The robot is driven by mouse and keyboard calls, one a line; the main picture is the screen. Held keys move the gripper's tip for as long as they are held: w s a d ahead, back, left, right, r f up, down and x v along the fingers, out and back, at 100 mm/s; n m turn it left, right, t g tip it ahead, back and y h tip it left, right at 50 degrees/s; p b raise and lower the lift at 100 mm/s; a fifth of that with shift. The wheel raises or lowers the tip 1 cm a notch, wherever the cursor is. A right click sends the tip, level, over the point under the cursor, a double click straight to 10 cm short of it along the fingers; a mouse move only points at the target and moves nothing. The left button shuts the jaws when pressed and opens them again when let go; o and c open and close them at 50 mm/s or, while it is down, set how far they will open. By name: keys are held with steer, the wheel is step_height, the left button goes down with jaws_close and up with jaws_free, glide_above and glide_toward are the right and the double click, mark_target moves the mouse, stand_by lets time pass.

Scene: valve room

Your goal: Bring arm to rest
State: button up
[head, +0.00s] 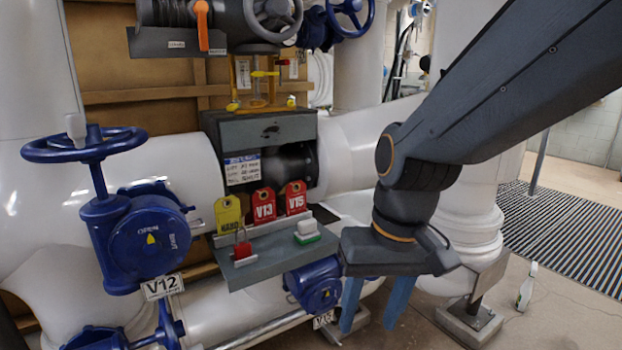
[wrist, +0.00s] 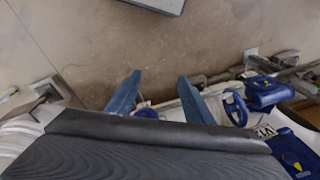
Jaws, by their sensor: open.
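My gripper (head: 363,303) hangs at the lower middle of the head view, right of the small grey shelf. Its two blue fingers point down and stand apart, with nothing between them. In the wrist view my gripper (wrist: 158,92) also shows two separated blue fingers above bare floor and pipes. My dark grey arm reaches in from the upper right of the head view.
The grey shelf (head: 265,266) bears a yellow tag (head: 228,213), red V13 (head: 264,205) and V15 (head: 296,197) tags, a red padlock (head: 242,249) and a white-green block (head: 306,231). A blue V12 valve (head: 150,240) stands left.

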steer(key=s+d+r+p, duration=0.1)
steer(key=d+r+p, duration=0.1)
steer(key=d+p, duration=0.3)
steer(key=s+d+r+m+h+p, duration=0.1)
steer(key=s+d+r+p, duration=0.1)
steer(key=d+p, duration=0.3)
steer(key=shift+s+d+r+m+g+p, duration=0.15)
steer(key=shift+s+r+m+g+p, duration=0.2)
steer(key=shift+p, duration=1.7)
